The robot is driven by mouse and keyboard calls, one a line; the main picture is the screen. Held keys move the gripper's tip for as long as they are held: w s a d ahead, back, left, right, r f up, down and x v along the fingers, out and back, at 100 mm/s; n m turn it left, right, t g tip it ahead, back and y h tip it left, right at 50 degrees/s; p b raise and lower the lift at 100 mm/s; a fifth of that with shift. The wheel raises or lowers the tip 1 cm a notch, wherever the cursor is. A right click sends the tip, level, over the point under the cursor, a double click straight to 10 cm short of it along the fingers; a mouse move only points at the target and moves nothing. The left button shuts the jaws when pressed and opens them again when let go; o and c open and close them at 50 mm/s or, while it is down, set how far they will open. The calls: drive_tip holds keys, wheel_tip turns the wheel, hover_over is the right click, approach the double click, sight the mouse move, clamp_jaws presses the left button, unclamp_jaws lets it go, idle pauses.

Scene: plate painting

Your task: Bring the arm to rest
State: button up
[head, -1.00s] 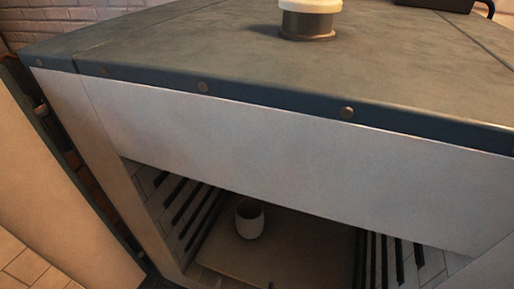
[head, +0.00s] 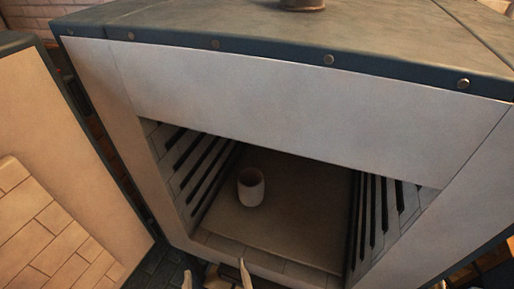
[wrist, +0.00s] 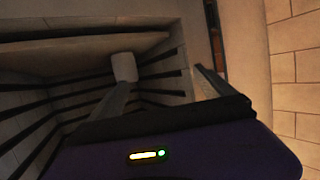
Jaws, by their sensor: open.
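A kiln (head: 282,102) with a pale front stands open before me. A whitish cup (head: 251,188) stands upright on the shelf (head: 285,232) inside it, towards the left. My gripper (head: 218,277) shows only as fingertips at the bottom edge of the head view, apart from the cup and in front of the kiln mouth. In the wrist view my gripper (wrist: 166,78) has its fingers spread with nothing between them. The cup (wrist: 123,67) shows beyond the left finger there, which partly overlaps it.
The kiln door (head: 45,175) is swung open at the left, with a brick-lined inner face. Slotted side walls (head: 195,175) flank the shelf. In the wrist view a pale brick surface (wrist: 295,85) lies to the right of the fingers.

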drive_tip(key=s+d+r+m+h, duration=0.1)
drive_tip(key=s+d+r, duration=0.1)
drive_tip(key=s+d, duration=0.8)
drive_tip(key=s+d+r+m+t+h, duration=0.1)
drive_tip(key=s+d+r+m+h, duration=0.1)
drive_tip(key=s+d, duration=0.8)
drive_tip(key=d, duration=0.8)
drive_tip(key=shift+d+r, duration=0.2)
drive_tip(key=shift+r, duration=0.05)
